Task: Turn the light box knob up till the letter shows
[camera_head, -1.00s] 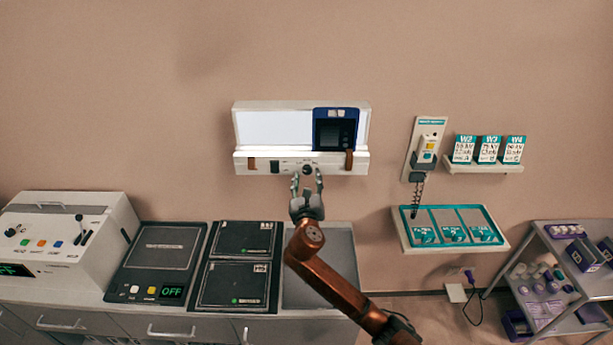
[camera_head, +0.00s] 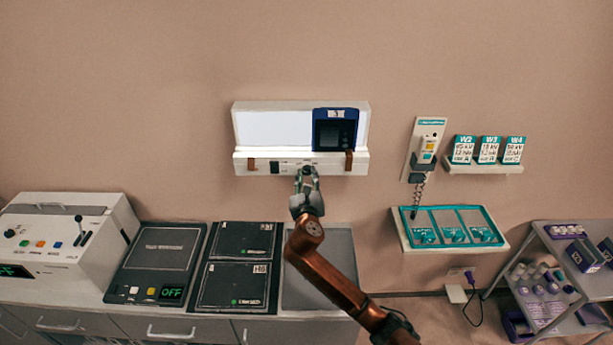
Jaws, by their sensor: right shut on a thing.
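The light box (camera_head: 272,127) hangs on the wall, with a bright white panel and a front ledge. A dark blue plate (camera_head: 334,130) with a white label at its top stands at the right of the panel; I cannot make out a letter on it. The knob (camera_head: 306,169) sits on the ledge's front, mostly hidden by my fingers. My right gripper (camera_head: 307,174) reaches up to it and is shut on it. My left gripper is not in view.
A control console (camera_head: 65,240) and dark plates (camera_head: 245,240) stand on the counter below. A wall handset (camera_head: 426,150), a card shelf (camera_head: 484,168) and a teal tray (camera_head: 452,227) are at the right. A cart (camera_head: 560,290) stands lower right.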

